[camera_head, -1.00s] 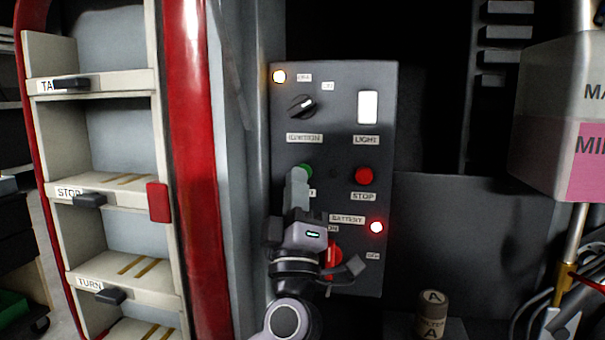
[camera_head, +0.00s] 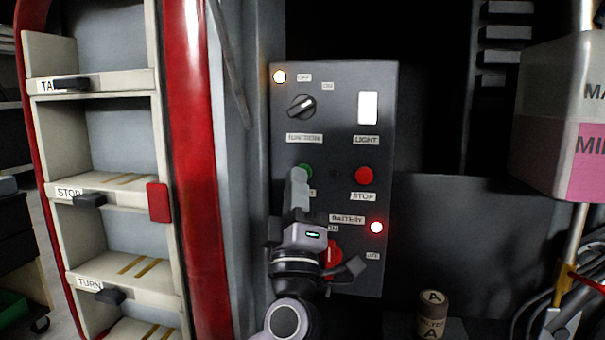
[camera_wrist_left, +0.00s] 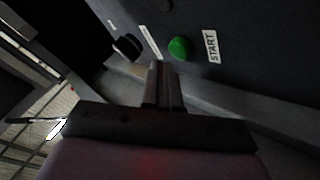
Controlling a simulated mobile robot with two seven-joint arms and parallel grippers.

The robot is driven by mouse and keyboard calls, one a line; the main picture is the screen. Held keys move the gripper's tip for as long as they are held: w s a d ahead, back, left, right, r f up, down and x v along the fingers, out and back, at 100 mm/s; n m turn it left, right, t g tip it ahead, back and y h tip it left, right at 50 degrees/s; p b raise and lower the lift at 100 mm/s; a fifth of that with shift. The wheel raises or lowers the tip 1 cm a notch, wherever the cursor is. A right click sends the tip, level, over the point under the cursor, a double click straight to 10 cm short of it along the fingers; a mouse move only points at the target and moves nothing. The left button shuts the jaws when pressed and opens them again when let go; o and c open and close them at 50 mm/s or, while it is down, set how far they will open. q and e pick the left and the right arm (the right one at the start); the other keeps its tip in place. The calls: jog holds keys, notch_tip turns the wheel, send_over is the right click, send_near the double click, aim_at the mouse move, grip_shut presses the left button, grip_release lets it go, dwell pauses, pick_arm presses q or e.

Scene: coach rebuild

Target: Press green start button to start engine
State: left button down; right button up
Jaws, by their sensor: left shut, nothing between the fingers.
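The green start button (camera_head: 304,172) is on the dark control panel (camera_head: 335,80), and its lower part is hidden behind my left gripper (camera_head: 299,174). My left gripper is shut and empty, with its fingers pointing up at the button. In the left wrist view the green button (camera_wrist_left: 180,47) sits just beyond and slightly right of the shut fingertips (camera_wrist_left: 164,68), beside a START label (camera_wrist_left: 212,46). I cannot tell whether the fingertips touch the button. My right gripper is not in view.
The panel also has an ignition knob (camera_head: 301,106), a white light switch (camera_head: 368,107), a red stop button (camera_head: 364,175) and a red battery switch (camera_head: 333,257). An amber lamp (camera_head: 279,77) and a red lamp (camera_head: 376,227) are lit. A shelf rack (camera_head: 105,185) stands left.

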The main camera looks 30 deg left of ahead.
pick_arm(q)
jog(key=shift+w, duration=0.1)
dwell(0.5)
jog(key=shift+w+a, duration=0.15)
jog(key=shift+w, duration=0.15)
jog(key=shift+w+a+p, duration=0.1)
jog(key=shift+w+p, duration=0.2)
jog(key=shift+w, duration=0.2)
dwell(0.7)
jog(key=shift+s, duration=0.1)
jog(key=shift+s+d+p, duration=0.25)
jog(key=shift+s+p, duration=0.4)
jog(key=shift+s, duration=0.15)
